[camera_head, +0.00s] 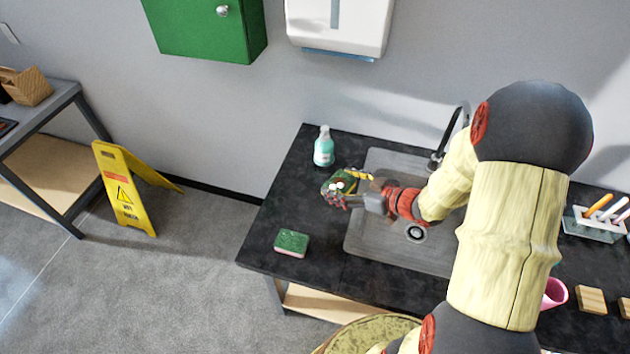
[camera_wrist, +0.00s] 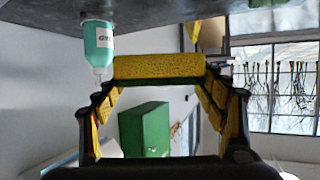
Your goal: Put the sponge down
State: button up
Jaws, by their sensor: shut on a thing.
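A sponge with a yellow layer and a dark green layer (camera_wrist: 160,66) is held between the two fingertips of my gripper (camera_wrist: 160,82) in the wrist view, which looks upside down. In the head view, my gripper (camera_head: 352,188) reaches over the left side of the sink, and the held sponge (camera_head: 338,182) shows partly at its tip. Whether the sponge touches the counter is hard to tell. A second sponge, green on top with a pale pinkish underside (camera_head: 291,242), lies on the black countertop (camera_head: 315,262) near its front left.
A teal soap bottle (camera_head: 323,148) stands behind the held sponge, near the wall. The sink (camera_head: 375,240) and faucet (camera_head: 450,135) lie to the right. The counter between bottle and second sponge is clear. A yellow wet-floor sign (camera_head: 124,190) stands on the floor at left.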

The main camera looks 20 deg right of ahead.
jog(key=w+d+f+b+x, duration=0.1)
jog(key=b+x, duration=0.2)
jog(key=x, duration=0.5)
jog(key=b, duration=0.2)
send_over(313, 189)
jog(key=f, duration=0.4)
jog(key=shift+s+d+f, duration=0.2)
jog(key=shift+s+f, duration=0.1)
jog(key=shift+s, duration=0.1)
jog(key=shift+w+a+f+b, duration=0.1)
jog(key=shift+w+f+b, duration=0.15)
jog(key=shift+f+b, duration=0.1)
jog(key=f+b, duration=0.2)
jog(key=f, duration=0.1)
jog(key=shift+w+f, duration=0.2)
jog(key=shift+f, duration=0.05)
jog(key=shift+r, duration=0.1)
jog(key=o, duration=0.9)
